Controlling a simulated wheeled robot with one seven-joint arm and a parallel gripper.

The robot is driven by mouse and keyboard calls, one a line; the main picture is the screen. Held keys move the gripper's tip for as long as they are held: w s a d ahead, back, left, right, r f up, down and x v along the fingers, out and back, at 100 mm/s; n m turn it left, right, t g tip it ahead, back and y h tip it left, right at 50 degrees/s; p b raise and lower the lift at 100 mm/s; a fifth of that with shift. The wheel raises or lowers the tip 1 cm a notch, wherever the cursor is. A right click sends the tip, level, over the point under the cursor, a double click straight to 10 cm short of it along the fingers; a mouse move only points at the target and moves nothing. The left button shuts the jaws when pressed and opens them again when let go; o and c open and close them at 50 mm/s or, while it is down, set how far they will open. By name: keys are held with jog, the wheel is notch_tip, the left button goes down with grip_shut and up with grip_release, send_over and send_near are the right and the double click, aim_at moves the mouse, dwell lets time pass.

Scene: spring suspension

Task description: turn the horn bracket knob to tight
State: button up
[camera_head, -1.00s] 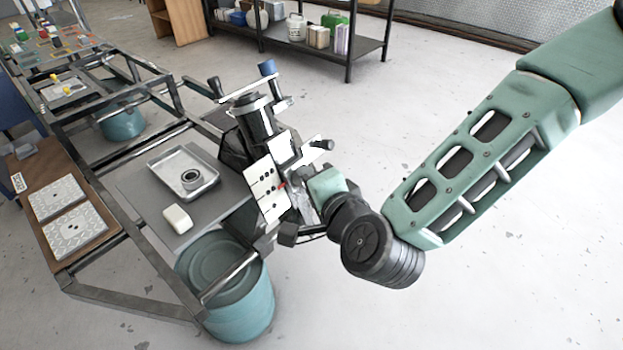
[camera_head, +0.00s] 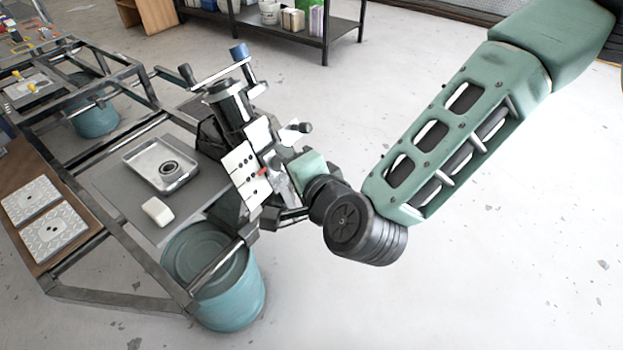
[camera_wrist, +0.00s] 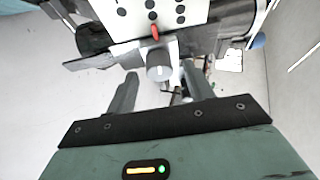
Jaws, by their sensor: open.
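A grey round knob (camera_wrist: 158,64) shows in the wrist view below a white plate (camera_wrist: 150,12) with several black dots. A red pointer (camera_wrist: 155,32) stands between the knob and the dots. My gripper (camera_wrist: 160,80) is open, with one finger on each side of the knob and a gap visible. I cannot tell whether either finger touches it. In the head view the white plate (camera_head: 240,165) and red pointer (camera_head: 262,172) show on the black and white fixture (camera_head: 230,103). There, the knob is not clearly visible beside my gripper.
Dark levers and bars of the fixture stick out close to my gripper. A metal tray (camera_head: 135,157) and a white block (camera_head: 157,211) lie on the grey bench to the left. A teal barrel (camera_head: 235,300) stands below. Open floor lies to the right.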

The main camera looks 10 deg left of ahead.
jog(key=p+v, duration=1.7)
jog(key=shift+w, duration=0.15)
dwell(0.5)
notch_tip(320, 180, up, 6)
jog(key=w+n+g+h, duration=0.25)
jog(key=n+g, duration=0.35)
jog(key=n, duration=0.4)
jog(key=s+d+r+n+g+h, duration=0.2)
jog(key=s+d+r+h, duration=0.1)
jog(key=d+r, duration=0.3)
jog(key=s+d+r+n+g+h, duration=0.2)
jog(key=d+r, duration=0.4)
jog(key=d, duration=0.4)
jog(key=shift+s+r+n+h, duration=0.25)
jog(key=shift+s+n+h, duration=0.25)
jog(key=shift+s+h, duration=0.15)
